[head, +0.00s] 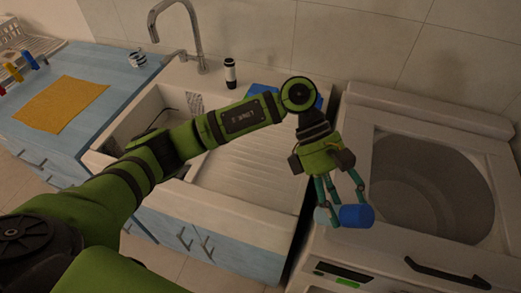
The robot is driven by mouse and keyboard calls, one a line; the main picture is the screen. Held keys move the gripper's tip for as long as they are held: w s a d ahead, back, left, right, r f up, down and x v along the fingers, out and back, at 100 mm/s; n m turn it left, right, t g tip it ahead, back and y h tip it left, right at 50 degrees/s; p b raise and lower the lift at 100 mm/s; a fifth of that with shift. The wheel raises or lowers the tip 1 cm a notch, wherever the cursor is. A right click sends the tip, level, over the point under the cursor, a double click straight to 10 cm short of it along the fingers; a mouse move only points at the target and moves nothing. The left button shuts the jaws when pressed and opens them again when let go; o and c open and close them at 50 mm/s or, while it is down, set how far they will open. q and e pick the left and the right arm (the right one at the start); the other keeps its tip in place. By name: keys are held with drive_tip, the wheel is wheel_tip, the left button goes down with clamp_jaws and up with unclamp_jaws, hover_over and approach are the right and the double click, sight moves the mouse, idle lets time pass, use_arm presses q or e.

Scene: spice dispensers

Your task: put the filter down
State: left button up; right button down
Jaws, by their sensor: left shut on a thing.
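My left gripper (343,200) hangs fingers down at the front left of the top-loading washing machine. It is shut on a blue rounded thing (357,215), which seems to be the filter. A lighter blue-grey part (322,215) shows at its left, partly behind the fingers. The fingers hide some of it, and I cannot tell whether it touches the machine's top. My right gripper is not in view.
The washing machine (410,112) has an open round drum (425,185) to the right. A blue thing (262,90) lies behind my arm.

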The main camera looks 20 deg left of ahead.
use_arm(q)
drive_tip(key=w+a+r+n+t+h, duration=0.1)
drive_tip(key=w+a+n+t+h, duration=0.25)
drive_tip(key=n+t, duration=0.35)
drive_tip(key=w+a+r+n+t+h, duration=0.1)
drive_tip(key=w+a+n+t+h, duration=0.3)
drive_tip(key=t, duration=0.5)
drive_tip(key=shift+n+t+y, duration=0.4)
drive_tip(key=shift+n+y, duration=0.2)
drive_tip(key=shift+y, duration=0.05)
drive_tip(key=w+a+f, duration=0.2)
drive_tip(key=a+f, duration=0.1)
drive_tip(key=a, duration=0.1)
drive_tip(key=w+a+f, duration=0.5)
drive_tip(key=a+f, duration=0.2)
drive_tip(key=shift+w+a+f+b, duration=0.1)
drive_tip(key=shift+w+a+b, duration=0.25)
drive_tip(key=shift+b, duration=0.05)
drive_tip(key=shift+f, duration=0.35)
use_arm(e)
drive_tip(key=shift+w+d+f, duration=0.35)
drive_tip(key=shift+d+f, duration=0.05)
